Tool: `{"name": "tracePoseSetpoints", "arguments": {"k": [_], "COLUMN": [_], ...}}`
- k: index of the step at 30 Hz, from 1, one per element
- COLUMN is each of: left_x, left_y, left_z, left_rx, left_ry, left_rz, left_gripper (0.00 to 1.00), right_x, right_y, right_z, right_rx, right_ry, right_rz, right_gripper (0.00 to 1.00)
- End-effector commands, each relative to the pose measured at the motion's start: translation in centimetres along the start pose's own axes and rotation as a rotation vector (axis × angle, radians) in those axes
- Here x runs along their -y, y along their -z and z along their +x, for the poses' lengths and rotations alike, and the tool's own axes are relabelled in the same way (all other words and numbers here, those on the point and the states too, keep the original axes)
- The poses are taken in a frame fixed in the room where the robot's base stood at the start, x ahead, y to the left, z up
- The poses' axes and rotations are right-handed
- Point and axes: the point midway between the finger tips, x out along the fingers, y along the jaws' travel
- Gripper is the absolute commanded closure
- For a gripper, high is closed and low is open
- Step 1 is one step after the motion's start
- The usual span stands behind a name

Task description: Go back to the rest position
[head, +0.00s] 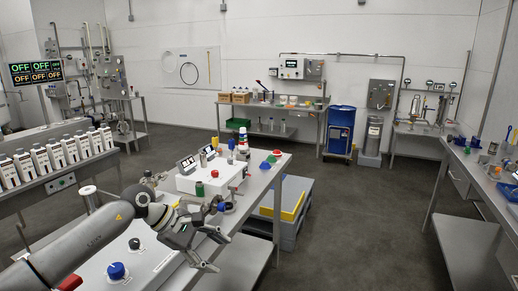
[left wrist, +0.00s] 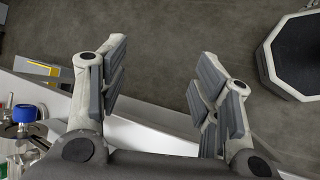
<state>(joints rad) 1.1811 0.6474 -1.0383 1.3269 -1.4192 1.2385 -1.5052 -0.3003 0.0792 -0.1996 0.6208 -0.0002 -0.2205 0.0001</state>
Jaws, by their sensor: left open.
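My left gripper (head: 221,253) reaches in from the lower left in the head view, over the edge of the metal bench (head: 262,184). Its jaws are apart and nothing is between them. In the left wrist view the two fingers of the left gripper (left wrist: 160,75) stand wide apart, with grey floor and a pale bench edge behind them. My right gripper is in neither view.
A white control box (head: 212,178) with a red button and small bottles stands on the bench. A blue knob (head: 116,270) is close to my left arm. A grey crate with a yellow tray (head: 287,200) is beside the bench. The floor (head: 345,220) to the right is open.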

Motion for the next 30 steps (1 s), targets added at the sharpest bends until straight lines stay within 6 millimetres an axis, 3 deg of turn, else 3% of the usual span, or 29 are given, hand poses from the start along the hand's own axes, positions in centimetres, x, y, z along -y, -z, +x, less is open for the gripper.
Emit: {"name": "tracePoseSetpoints", "arguments": {"k": [1,3,6,10,14,17,23,26,30], "left_x": [0.0,-0.6,-1.4,-2.5,-3.4,-3.7,-2.2,0.0,4.9], "left_y": [-2.6,-6.1,-10.4,-14.5,-16.2,-15.8,-11.1,-7.7,-2.6], "left_z": [2.2,3.9,5.2,4.9,3.4,1.9,-0.4,-0.8,-0.3], "left_rx": [0.102,0.239,0.437,0.691,0.935,1.111,1.423,1.554,1.705], "left_ry": [-0.051,-0.131,-0.23,-0.342,-0.433,-0.492,-0.594,-0.645,-0.726], "left_rz": [-0.055,-0.15,-0.316,-0.576,-0.881,-1.138,-1.698,-1.995,-2.419], "left_gripper": [0.42,0.42,0.42,0.42,0.42,0.42,0.42,0.42,0.42], "right_x": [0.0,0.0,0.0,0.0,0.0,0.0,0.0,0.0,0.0], "right_y": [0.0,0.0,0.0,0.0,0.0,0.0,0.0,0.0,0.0], "right_z": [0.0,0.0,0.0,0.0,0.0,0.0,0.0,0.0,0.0], "right_rx": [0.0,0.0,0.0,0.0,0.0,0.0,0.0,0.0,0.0], "right_ry": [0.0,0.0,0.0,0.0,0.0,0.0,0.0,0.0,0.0], "right_rz": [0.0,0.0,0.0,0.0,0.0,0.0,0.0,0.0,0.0], "right_gripper": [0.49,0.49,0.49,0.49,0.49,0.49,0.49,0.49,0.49]}}
